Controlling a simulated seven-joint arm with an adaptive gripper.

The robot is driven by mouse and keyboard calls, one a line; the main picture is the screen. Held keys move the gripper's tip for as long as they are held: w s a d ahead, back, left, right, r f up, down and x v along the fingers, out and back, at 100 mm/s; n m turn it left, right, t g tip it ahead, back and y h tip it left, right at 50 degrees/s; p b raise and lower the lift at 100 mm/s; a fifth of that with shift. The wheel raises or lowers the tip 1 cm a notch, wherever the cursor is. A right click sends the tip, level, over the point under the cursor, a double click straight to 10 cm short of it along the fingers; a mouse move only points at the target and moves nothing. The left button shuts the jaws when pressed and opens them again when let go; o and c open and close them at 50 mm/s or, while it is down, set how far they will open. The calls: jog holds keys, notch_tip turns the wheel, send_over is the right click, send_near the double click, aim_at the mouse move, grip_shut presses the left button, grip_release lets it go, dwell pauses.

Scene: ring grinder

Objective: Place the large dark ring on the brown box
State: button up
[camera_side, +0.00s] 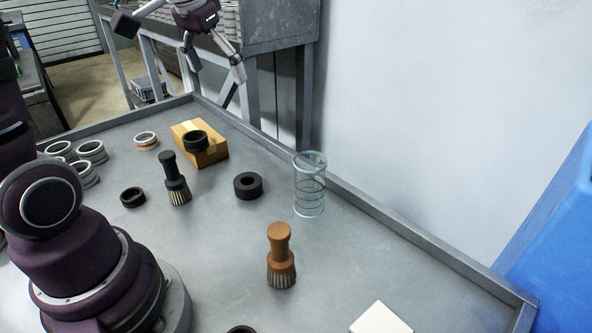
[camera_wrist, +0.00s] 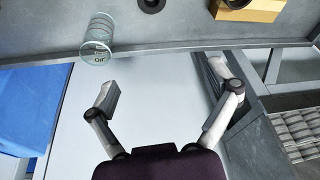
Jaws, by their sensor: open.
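A dark ring (camera_side: 195,141) lies on top of the brown box (camera_side: 213,156) near the back edge of the table. A thick black ring (camera_side: 248,186) with a small hole lies flat on the table, right of the box. A thinner dark ring (camera_side: 132,197) lies on the table to the left. My gripper (camera_side: 217,70) is open and empty, high up beyond the table's back edge, apart from every ring. In the wrist view its spread fingers (camera_wrist: 165,78) have nothing between them; the box (camera_wrist: 259,12) and the thick ring (camera_wrist: 151,5) show at the top, partly cut off.
A black-handled brush (camera_side: 174,178) stands between the rings. A clear cylinder (camera_side: 309,185) stands near the back rim, and a brown brush (camera_side: 281,255) stands in front. Several pale rings (camera_side: 90,152) sit at the left. A white block (camera_side: 381,319) lies at the front.

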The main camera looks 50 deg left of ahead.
jog(key=s+d+f+m+t+h, duration=0.1)
jog(key=s+d+f+m+t, duration=0.1)
jog(key=s+d, duration=0.7)
jog(key=shift+d+f+m, duration=0.5)
jog(key=shift+d+f, duration=0.35)
